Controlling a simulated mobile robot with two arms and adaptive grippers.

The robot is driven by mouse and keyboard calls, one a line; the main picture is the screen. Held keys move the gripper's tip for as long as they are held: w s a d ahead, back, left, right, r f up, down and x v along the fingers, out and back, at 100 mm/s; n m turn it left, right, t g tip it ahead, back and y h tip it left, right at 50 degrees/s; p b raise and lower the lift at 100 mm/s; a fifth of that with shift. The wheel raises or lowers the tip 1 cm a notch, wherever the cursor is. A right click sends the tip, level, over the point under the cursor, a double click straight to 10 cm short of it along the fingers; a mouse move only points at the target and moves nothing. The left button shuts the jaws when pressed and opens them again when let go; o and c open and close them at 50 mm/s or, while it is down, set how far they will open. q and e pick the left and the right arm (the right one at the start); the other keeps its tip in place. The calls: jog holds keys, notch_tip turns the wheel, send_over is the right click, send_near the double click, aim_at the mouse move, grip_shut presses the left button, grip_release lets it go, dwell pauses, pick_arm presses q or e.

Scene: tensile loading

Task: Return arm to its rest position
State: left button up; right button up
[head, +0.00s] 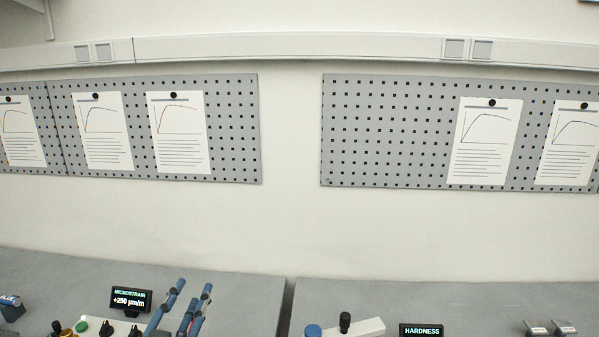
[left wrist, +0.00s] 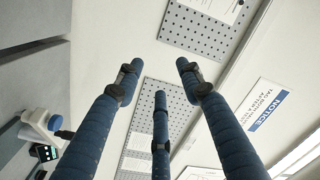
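My left gripper (head: 192,292) shows at the bottom of the head view, its blue fingers pointing up over the grey bench. In the left wrist view, the left gripper (left wrist: 158,78) has three blue segmented fingers with dark joints. They stand spread apart with nothing between them, and the wall lies beyond their tips. The rest of the left arm is out of the head view. My right arm and gripper show in neither view.
The left bench (head: 245,295) carries a MICROSTRAIN display (head: 131,300) reading +250 µm/m, just left of my fingers. The right bench (head: 480,295) has a HARDNESS display (head: 421,331). Pegboards (head: 385,135) with pinned sheets hang on the wall. The space above the benches looks clear.

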pick_arm(q)
jog(key=s+a+f+n+g+y, duration=0.15)
jog(key=s+f+g, duration=0.3)
jog(key=f, duration=0.45)
jog(key=s+a+f+n+g+y, duration=0.1)
jog(key=s+f+n+g, duration=0.2)
jog(key=s+f, duration=0.4)
jog(key=s+d+f+n+g+h, duration=0.1)
jog(key=s+d+f+g, duration=0.1)
jog(key=s+f+g, duration=0.5)
jog(key=s+d+f+n+g+h, duration=0.15)
jog(key=s+f, duration=0.35)
jog(key=s, duration=0.7)
notch_tip(320, 180, down, 38)
jog(key=s+m+b, duration=0.1)
jog(key=b, duration=1.1)
jog(key=s+a+f+b, duration=0.1)
jog(key=s+f+b, duration=0.4)
jog(key=f, duration=0.8)
jog(key=s+a+f+g+b, duration=0.1)
jog(key=s+f+b, duration=0.4)
jog(key=s+f, duration=0.7)
jog(key=shift+s+a+f+y, duration=0.2)
jog(key=shift+a+f+y, duration=0.1)
jog(key=shift+a+f, duration=0.3)
